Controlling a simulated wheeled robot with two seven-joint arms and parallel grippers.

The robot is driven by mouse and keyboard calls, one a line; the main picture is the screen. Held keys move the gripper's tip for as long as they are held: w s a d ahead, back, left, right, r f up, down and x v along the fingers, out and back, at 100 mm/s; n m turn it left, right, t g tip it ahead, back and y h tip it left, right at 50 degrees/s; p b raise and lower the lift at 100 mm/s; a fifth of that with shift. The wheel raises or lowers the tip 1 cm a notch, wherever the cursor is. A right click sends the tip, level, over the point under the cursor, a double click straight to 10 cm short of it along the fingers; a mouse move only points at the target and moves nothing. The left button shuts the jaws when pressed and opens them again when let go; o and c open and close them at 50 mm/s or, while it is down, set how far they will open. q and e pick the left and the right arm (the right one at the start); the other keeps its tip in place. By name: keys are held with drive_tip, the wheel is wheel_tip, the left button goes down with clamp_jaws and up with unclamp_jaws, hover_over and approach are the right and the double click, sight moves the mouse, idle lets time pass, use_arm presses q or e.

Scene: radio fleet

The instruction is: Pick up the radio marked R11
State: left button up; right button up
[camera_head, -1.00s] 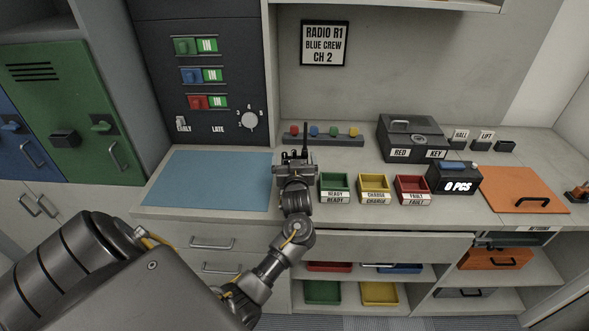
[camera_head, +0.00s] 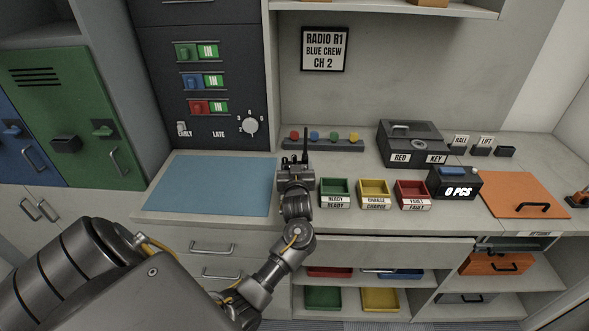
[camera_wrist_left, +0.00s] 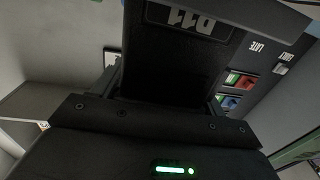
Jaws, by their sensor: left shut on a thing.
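My left gripper (camera_head: 295,168) is over the counter, between the blue mat and the green READY tray. It is shut on a dark radio whose thin black antenna (camera_head: 305,143) stands up above the gripper in the head view. In the left wrist view the black radio (camera_wrist_left: 175,60) fills the space ahead of the gripper, and a light label that reads R11 (camera_wrist_left: 188,20) shows upside down on it. Most of the radio is hidden behind the gripper in the head view. My right gripper is not in view.
A blue mat (camera_head: 160,192) lies left of the gripper. Small green (camera_head: 335,186), yellow (camera_head: 375,186) and red (camera_head: 412,187) trays stand to its right. A bar with coloured knobs (camera_head: 345,145) is behind. A RED KEY box (camera_head: 410,143) and 0 PCS counter (camera_head: 455,181) stand further right.

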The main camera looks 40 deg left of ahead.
use_arm(q)
drive_tip(key=shift+r+p, duration=0.55)
drive_tip(key=shift+r, duration=0.15)
drive_tip(key=r+p, duration=0.1)
drive_tip(key=p, duration=0.1)
drive_tip(key=r+p, duration=0.1)
drive_tip(key=r, duration=0.1)
drive_tip(key=shift+s+a+r+p, duration=0.1)
drive_tip(key=shift+s+a+p, duration=0.1)
drive_tip(key=shift+p, duration=0.15)
drive_tip(key=s+a+r+p, duration=0.2)
drive_tip(key=s+r, duration=0.2)
drive_tip(key=s, duration=0.2)
drive_tip(key=s+a+r+p, duration=0.2)
drive_tip(key=s+r+p, duration=0.1)
drive_tip(key=s, duration=0.3)
drive_tip(key=shift+s+a+r, duration=0.25)
drive_tip(key=shift+s+r, duration=0.1)
drive_tip(key=shift+r, duration=0.45)
